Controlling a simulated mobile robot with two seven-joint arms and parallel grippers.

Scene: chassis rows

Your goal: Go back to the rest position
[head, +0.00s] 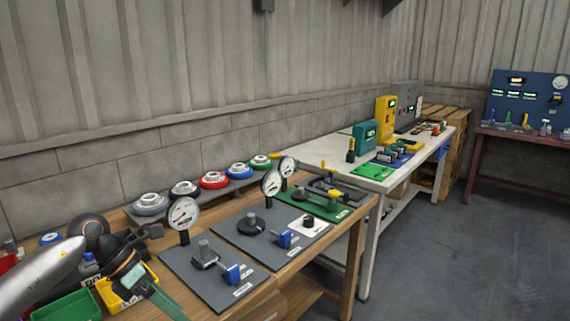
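My silver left arm (42,275) comes in from the left edge, low in the head view, above the left end of the wooden workbench (262,299). Dark rounded parts with orange bands (122,262) show close to its tip. They seem to belong to my arm, and a narrow grey-green piece runs from them to the bottom edge. I cannot make out two fingertips or a gap between them. Nothing is clearly held. My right arm and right gripper do not show.
A green bin (72,307) and a yellow bin (112,296) sit under the arm. Dial-gauge plates (226,287) and several round parts (214,180) cover the bench. A white bench (378,185) stands beyond. The floor (440,265) at right is clear.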

